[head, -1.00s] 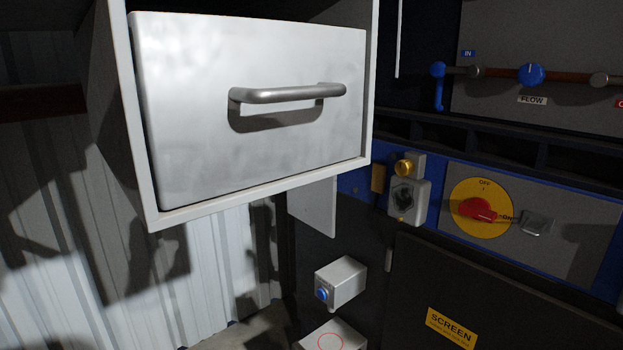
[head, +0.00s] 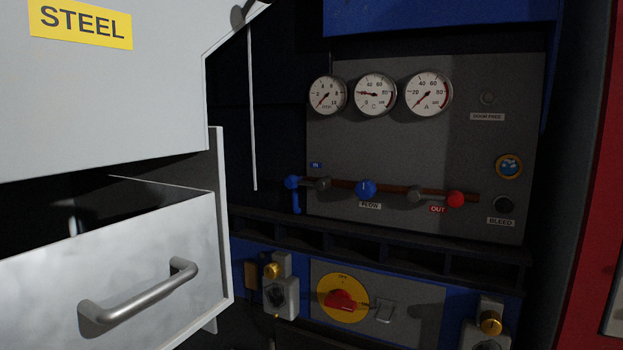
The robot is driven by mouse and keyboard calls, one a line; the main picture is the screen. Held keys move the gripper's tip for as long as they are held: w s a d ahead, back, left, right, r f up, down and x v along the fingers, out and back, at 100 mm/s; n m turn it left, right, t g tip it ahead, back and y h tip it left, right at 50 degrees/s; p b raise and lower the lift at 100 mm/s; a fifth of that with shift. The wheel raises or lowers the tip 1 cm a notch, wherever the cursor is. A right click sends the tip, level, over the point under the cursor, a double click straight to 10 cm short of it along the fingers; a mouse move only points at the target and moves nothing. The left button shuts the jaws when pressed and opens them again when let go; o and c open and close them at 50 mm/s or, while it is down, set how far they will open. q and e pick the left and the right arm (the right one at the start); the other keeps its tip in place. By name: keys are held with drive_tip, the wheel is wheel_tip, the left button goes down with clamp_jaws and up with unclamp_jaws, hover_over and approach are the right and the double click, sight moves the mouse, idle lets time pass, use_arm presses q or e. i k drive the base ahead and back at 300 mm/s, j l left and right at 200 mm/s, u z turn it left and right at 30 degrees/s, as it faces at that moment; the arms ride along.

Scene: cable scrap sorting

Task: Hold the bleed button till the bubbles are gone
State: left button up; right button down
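The bleed button (head: 503,205) is a dark round button low on the right side of the grey panel, just above the BLEED label (head: 500,221). Above it is a round sight glass (head: 509,167) with a brass-coloured ring and blue inside. Pale spots that look like bubbles show in the blue, but they are small. Neither of my grippers is in view, and nothing is seen touching the button.
A metal drawer (head: 150,265) with a bar handle, under a housing labelled STEEL (head: 80,22), juts in at left. The panel (head: 440,140) carries gauges and a pipe with blue and red knobs. A red rotary switch (head: 341,300) sits below. A red upright (head: 590,190) borders the right.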

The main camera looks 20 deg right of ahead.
sight(504, 205)
drive_tip(key=z, duration=1.7)
